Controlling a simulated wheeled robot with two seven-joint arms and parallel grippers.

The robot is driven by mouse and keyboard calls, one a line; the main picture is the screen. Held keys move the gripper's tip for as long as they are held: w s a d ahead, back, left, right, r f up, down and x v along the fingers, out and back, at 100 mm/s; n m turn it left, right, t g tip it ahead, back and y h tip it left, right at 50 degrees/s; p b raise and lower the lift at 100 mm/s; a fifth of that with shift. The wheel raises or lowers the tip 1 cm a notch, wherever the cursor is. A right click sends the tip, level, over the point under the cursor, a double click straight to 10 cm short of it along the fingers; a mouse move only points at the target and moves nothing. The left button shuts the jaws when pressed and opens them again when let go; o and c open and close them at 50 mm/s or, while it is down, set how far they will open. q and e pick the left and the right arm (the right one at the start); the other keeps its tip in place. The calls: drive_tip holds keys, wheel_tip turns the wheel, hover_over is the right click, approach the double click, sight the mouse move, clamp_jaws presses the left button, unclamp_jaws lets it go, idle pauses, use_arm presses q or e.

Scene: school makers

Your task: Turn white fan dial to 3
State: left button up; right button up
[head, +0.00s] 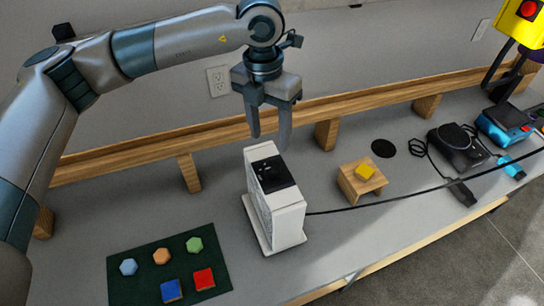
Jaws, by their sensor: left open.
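The white fan (276,205) stands upright on the grey bench as a tall white box on a flat base. Its top carries a dark panel (273,174); small marks show there, but the dial and its setting are too small to read. My left gripper (270,142) points down just above and behind the fan's top, with its two fingers apart and nothing between them. It appears apart from the fan. My right gripper is not in view.
A dark green mat (140,282) with several coloured blocks lies at front left. A small wooden stand (361,183) with a yellow block is right of the fan. A black cable (410,190) runs right from the fan. A wooden rail (230,132) lines the back.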

sight(272, 167)
use_arm(q)
drive_tip(key=f+p, duration=0.2)
drive_tip(key=f, duration=0.2)
drive_tip(key=f+p, duration=0.1)
drive_tip(key=f, duration=0.3)
drive_tip(key=shift+s+d+f+p, duration=0.15)
drive_tip(key=shift+s+d+p, duration=0.05)
drive_tip(key=shift+p, duration=0.2)
drive_tip(key=shift+f, duration=0.9)
drive_tip(key=c, duration=1)
